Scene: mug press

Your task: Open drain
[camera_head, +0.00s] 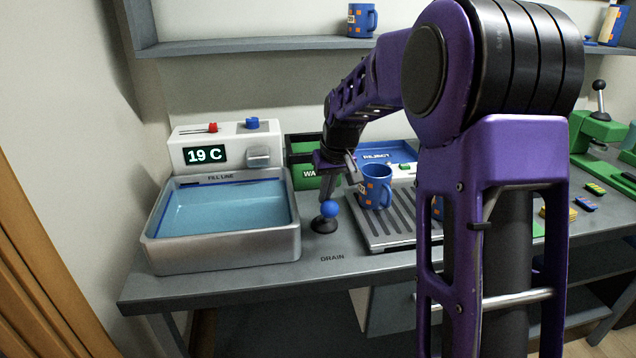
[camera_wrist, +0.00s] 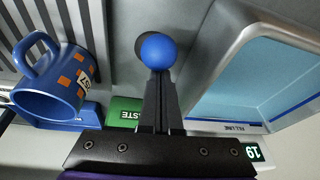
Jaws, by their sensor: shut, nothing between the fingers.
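The drain control is a blue ball knob (camera_head: 329,209) on a black round base (camera_head: 324,224), standing on the bench just behind the printed word DRAIN. The knob also shows in the wrist view (camera_wrist: 158,51), right at the fingertips. My gripper (camera_head: 327,196) is shut and empty, its tips at the knob; whether they touch it I cannot tell. It also shows in the wrist view (camera_wrist: 160,78). The metal basin (camera_head: 225,254) left of the knob holds blue water (camera_head: 222,207) close to the fill line.
A blue mug with orange squares (camera_head: 375,187) stands on the ribbed drip tray (camera_head: 400,232), close right of my gripper. Behind are a green WASTE bin (camera_head: 303,177), a blue REJECT tray (camera_head: 385,152) and a white panel (camera_head: 190,158) reading 19 C. The bench front is clear.

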